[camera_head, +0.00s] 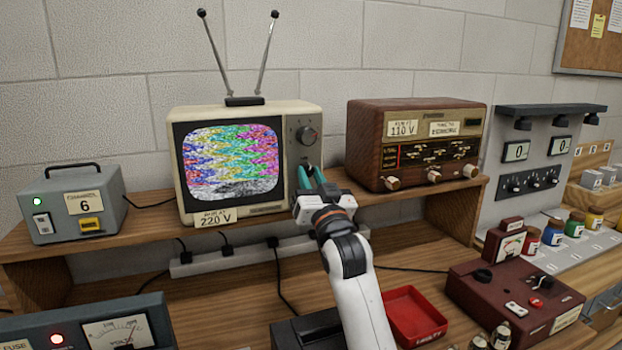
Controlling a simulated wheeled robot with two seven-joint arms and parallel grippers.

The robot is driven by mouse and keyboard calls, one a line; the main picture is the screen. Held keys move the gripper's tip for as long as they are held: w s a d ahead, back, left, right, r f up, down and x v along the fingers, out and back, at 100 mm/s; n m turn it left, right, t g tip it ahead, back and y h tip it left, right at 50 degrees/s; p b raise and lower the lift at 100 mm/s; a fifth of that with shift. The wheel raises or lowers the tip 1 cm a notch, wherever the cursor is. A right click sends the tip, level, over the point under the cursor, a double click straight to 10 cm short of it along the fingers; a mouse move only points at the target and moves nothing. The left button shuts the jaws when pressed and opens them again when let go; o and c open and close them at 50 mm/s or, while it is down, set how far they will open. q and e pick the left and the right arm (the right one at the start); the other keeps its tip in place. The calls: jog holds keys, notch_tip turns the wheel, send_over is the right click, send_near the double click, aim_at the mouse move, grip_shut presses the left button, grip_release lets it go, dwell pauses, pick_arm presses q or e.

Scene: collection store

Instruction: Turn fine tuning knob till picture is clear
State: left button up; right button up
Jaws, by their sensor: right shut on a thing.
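The television (296,187) is cream with a V antenna and stands on the wooden shelf. Its screen (231,160) shows a scrambled picture of coloured zigzag bands with grey noise at the bottom. My right gripper (312,176) reaches up from below to the lower part of that panel. Its teal fingers are shut on a small control there, apparently the fine tuning knob, which the fingers hide. My left gripper is not in view.
A brown wooden radio (364,140) stands close to the right of my gripper. A power strip (222,262) runs below the shelf. A red tray (416,314) lies on the bench beside my forearm.

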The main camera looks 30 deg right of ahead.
jog(key=m+h+p, duration=0.1)
jog(key=m, duration=0.1)
jog(key=shift+a+r+m, duration=0.1)
jog(key=shift+r+m, duration=0.05)
jog(key=shift+m, duration=0.25)
jog(key=shift+a+m+g+h+p, duration=0.1)
jog(key=shift+m+g+h+p, duration=0.55)
jog(key=shift+m, duration=0.85)
jog(key=shift+h, duration=0.25)
jog(key=o, duration=1)
jog(key=shift+w, duration=0.1)
jog(key=shift+f, duration=0.25)
